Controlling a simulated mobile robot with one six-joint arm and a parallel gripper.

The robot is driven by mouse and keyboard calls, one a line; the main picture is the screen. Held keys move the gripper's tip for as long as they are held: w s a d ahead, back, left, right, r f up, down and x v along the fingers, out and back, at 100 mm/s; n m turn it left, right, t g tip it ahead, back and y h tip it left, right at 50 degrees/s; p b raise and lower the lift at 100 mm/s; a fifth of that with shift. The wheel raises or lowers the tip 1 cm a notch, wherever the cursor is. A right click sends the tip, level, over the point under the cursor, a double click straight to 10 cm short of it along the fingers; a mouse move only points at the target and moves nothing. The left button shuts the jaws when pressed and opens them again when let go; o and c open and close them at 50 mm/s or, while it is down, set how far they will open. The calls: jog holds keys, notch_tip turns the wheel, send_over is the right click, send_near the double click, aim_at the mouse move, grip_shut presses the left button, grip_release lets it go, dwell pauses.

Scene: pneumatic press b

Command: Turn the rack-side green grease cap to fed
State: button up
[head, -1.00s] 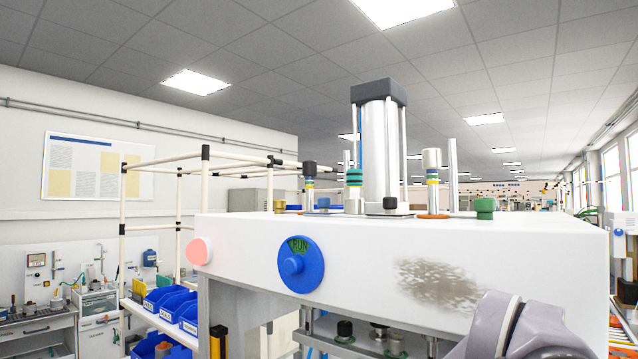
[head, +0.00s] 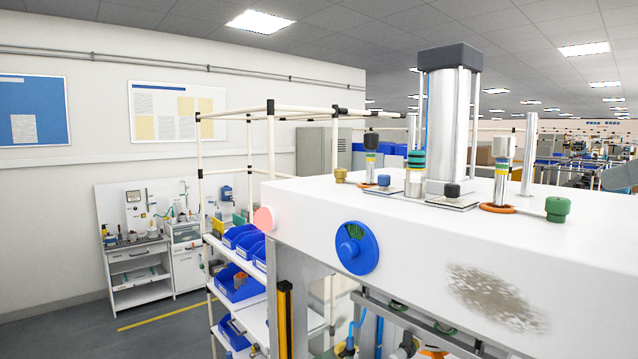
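The white press top carries several caps and fittings. A dark teal banded cap (head: 415,160) sits on a short metal stem left of the cylinder. A small brass-yellow cap (head: 341,175) stands at the end nearer the rack (head: 272,150). Which of these is the task's cap I cannot tell, and no fed marking is readable. My gripper is not in view.
The tall cylinder (head: 449,120) rises from the press top. Blue bins (head: 240,285) fill the rack. Grey floor (head: 70,325) at lower left is clear.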

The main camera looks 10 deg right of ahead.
aim_at(560, 198)
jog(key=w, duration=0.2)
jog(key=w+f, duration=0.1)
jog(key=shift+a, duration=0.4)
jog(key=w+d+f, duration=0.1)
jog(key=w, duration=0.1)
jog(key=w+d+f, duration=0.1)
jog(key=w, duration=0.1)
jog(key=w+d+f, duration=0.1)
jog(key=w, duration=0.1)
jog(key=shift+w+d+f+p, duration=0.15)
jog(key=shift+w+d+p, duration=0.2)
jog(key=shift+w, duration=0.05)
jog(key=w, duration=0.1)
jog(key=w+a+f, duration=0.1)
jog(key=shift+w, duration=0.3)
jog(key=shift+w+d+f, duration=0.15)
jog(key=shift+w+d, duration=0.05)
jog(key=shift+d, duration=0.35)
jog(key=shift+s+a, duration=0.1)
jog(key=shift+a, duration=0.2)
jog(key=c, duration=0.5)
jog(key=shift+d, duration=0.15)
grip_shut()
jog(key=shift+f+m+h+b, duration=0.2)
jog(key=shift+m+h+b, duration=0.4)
jog(key=shift+b, duration=0.4)
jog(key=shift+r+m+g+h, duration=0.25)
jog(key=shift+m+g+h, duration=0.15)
